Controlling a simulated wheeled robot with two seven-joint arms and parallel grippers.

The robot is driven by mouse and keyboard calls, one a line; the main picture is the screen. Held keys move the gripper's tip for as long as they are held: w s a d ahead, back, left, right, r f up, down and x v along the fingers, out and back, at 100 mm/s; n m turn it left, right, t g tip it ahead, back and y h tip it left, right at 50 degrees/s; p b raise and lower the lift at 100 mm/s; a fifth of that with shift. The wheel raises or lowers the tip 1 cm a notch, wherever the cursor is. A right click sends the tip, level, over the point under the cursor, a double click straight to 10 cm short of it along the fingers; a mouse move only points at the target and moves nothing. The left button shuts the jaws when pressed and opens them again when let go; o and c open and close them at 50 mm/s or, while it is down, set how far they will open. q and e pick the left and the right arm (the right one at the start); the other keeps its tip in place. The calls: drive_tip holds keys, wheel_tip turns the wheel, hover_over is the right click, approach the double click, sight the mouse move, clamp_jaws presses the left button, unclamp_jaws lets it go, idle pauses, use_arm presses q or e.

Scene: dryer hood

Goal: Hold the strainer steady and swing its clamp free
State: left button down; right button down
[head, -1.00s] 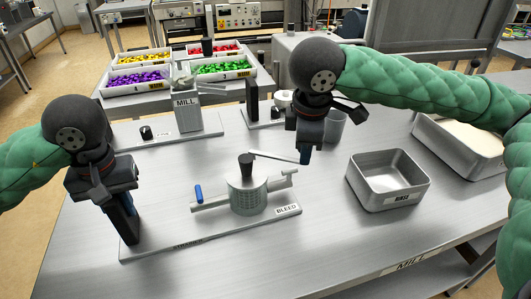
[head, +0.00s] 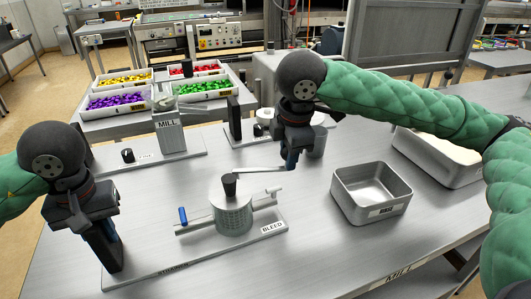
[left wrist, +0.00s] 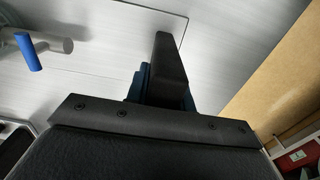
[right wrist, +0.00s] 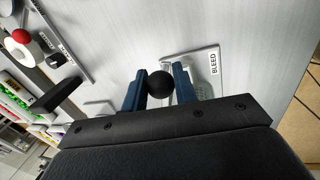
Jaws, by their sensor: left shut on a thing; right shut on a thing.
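The strainer (head: 236,217) is a grey perforated pot upright on a flat baseplate (head: 190,257), with a black knob (head: 230,185) on top. A thin pale clamp arm (head: 258,169) runs from its top to the right. My right gripper (head: 290,164) is shut on the clamp's end; in the right wrist view a black ball (right wrist: 160,84) sits between its blue fingers. My left gripper (head: 114,258) is shut on a black upright grip (left wrist: 165,72) at the baseplate's left end. Fingers partly hide both held parts.
A blue-handled lever (head: 183,216) sticks out left of the strainer. The mill (head: 170,135) stands behind on its own plate. A metal rinse bin (head: 372,192) stands to the right, with another tray (head: 437,157) beyond.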

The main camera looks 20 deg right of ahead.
use_arm(q)
drive_tip(key=shift+f, duration=0.2)
use_arm(e)
drive_tip(key=c, duration=1.1)
unclamp_jaws()
drive_tip(key=shift+c, duration=0.2)
wheel_tip(320, 180, up, 12)
drive_tip(key=s, duration=0.2)
drive_tip(key=shift+s, duration=0.25)
drive_tip(key=shift+a+f, duration=0.1)
use_arm(q)
drive_tip(key=c, duration=1.1)
unclamp_jaws()
use_arm(e)
drive_tip(key=shift+w, duration=0.15)
use_arm(q)
drive_tip(key=shift+r, duration=0.25)
